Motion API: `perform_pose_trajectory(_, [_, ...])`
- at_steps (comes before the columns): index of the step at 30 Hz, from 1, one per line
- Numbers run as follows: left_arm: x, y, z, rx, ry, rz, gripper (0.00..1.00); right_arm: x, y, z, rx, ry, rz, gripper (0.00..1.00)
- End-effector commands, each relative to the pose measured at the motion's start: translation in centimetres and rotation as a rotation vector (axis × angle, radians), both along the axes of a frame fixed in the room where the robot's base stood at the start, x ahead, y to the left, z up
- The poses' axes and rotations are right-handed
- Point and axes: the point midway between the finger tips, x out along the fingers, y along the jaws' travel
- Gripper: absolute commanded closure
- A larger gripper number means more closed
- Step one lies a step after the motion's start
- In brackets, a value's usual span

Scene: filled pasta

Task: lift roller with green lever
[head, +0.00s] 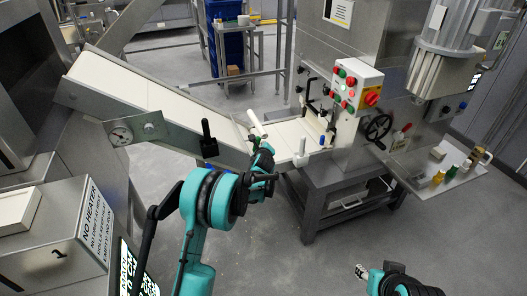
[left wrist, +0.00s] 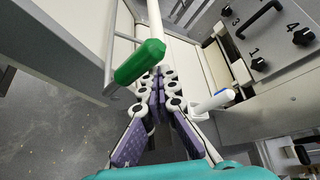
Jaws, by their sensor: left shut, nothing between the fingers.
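The lever with the green grip (left wrist: 140,62) shows large in the left wrist view, just left of my fingertips. In the head view its green end (head: 251,138) is small, by the belt's lower end. The white roller (head: 255,122) shows as a pale bar above it; part of it (left wrist: 157,20) also shows in the left wrist view. My left gripper (head: 266,150) is shut and empty, its fingertips (left wrist: 156,75) close beside the green grip; I cannot tell whether they touch. My right gripper (head: 361,271) is low at the right, its fingers too unclear to read.
A white lever with a blue part (left wrist: 212,101) stands right of my left fingers. The sloping conveyor (head: 150,92) runs down from the left, with a black-handled lever (head: 208,138) on its side. A control box (head: 356,85) and handwheel (head: 378,127) are on the machine. Open floor lies in front.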

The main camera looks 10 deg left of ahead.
Motion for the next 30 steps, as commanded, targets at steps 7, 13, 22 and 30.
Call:
perform_pose_trajectory(7, [-0.7,1.5,0.5,0.002,0.002,0.007,1.0,0.0,0.0,0.2,0.0,0.0,0.0,0.6])
perform_pose_trajectory(13, [-1.0,2.0,0.6,0.004,0.002,0.007,1.0,0.0,0.0,0.3,0.0,0.0,0.0,0.6])
perform_pose_trajectory(22, [-1.2,2.3,0.6,0.004,0.003,0.009,1.0,0.0,0.0,0.3,0.0,0.0,0.0,0.6])
perform_pose_trajectory(30, [-1.2,2.3,0.6,0.005,0.004,0.01,1.0,0.0,0.0,0.3,0.0,0.0,0.0,0.6])
